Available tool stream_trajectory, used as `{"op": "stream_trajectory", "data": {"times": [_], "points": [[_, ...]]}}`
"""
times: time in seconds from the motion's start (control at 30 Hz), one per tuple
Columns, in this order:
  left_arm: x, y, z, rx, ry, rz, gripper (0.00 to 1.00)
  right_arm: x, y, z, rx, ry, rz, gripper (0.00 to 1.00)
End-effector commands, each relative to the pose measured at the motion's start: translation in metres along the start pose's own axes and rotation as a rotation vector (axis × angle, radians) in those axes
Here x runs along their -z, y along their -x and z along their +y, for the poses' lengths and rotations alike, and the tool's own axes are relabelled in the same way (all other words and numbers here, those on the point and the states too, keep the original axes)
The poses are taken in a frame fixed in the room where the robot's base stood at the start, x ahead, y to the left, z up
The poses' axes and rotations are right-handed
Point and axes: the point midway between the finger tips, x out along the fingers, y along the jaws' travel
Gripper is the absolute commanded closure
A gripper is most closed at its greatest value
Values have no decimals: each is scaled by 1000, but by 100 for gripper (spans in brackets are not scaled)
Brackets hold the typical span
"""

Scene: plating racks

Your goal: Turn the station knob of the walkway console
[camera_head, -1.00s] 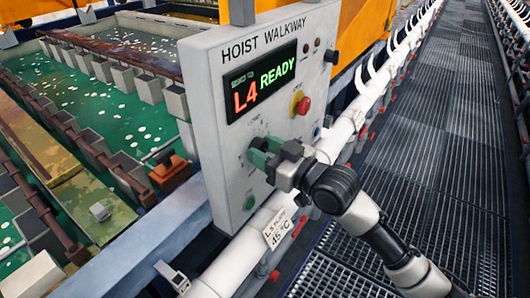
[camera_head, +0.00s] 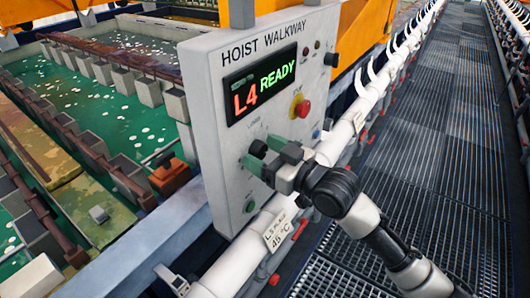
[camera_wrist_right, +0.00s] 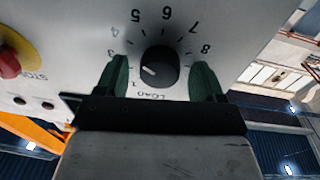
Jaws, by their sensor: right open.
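The walkway console (camera_head: 215,130) is a grey box headed HOIST WALKWAY, its display (camera_head: 262,85) reading L4 READY. In the right wrist view the station knob (camera_wrist_right: 160,66) is round and black, with a white mark on its left side. Numbers and LOAD ring it. My right gripper (camera_head: 262,156) is at the console's lower face. In the wrist view its green fingers (camera_wrist_right: 160,82) are open, one on each side of the knob, with gaps to it. The knob is mostly hidden by the gripper in the head view. My left gripper is not in view.
A red stop button (camera_head: 303,107) on yellow sits above the gripper; it also shows in the wrist view (camera_wrist_right: 9,62). A green button (camera_head: 249,205) is below. A white pipe (camera_head: 325,150) runs beside the console. The grated walkway (camera_head: 440,160) at right is clear.

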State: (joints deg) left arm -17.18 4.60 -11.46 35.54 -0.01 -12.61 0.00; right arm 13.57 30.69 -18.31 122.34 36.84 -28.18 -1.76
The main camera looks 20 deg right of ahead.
Motion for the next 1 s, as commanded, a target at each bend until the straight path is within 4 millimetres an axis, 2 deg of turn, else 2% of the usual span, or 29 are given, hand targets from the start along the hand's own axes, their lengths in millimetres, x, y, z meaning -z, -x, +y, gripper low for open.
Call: {"op": "stream_trajectory", "data": {"times": [0.17,0.5,0.6,0.8,1.0], "points": [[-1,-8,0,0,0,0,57,-4,15,0,-1,2,-2,31],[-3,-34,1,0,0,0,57,-5,83,-1,1,4,-5,31],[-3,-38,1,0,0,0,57,-4,96,0,-2,2,-3,31],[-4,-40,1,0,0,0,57,-1,108,0,1,1,-2,31],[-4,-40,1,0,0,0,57,0,108,0,0,0,0,31]]}}
